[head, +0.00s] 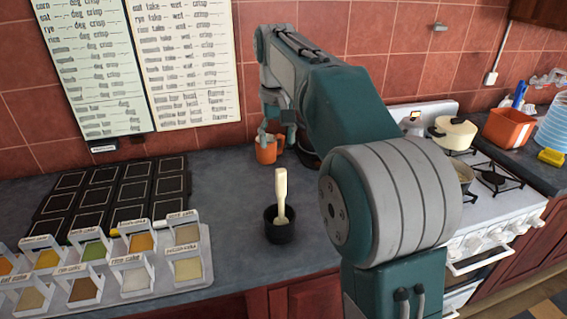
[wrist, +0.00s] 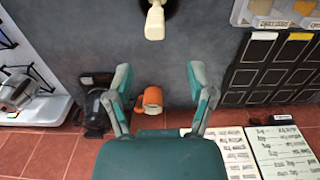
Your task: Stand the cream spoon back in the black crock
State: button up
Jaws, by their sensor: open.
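The cream spoon (head: 281,188) stands nearly upright in the black crock (head: 281,232) near the counter's front, its broad end up and its lower part hidden inside. In the wrist view the spoon (wrist: 155,22) shows at the top edge, with a sliver of the dark crock (wrist: 172,5) behind it. My gripper (wrist: 160,88) is open and empty, its two fingers spread apart. In the head view my gripper (head: 273,134) hangs behind the crock, by the orange mug. It is clear of the spoon.
The orange mug (head: 267,151) stands at the back, showing between my fingers in the wrist view. A dark appliance (wrist: 95,105) is beside it. Sample cards (head: 110,262) and black panels (head: 115,195) fill the left; the stove (head: 480,185) is right. Counter around the crock is clear.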

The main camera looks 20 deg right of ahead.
jog(key=shift+s+d+r, duration=0.1)
jog(key=shift+s+r, duration=0.05)
jog(key=shift+s, duration=0.05)
jog(key=s+t, duration=0.3)
jog(key=s, duration=1.1)
jog(key=s+f+t, duration=0.2)
jog(key=s+f, duration=0.8)
jog(key=s, duration=0.3)
jog(key=shift+s+t, duration=0.15)
jog(key=shift+t, duration=0.15)
jog(key=shift+c, duration=0.3)
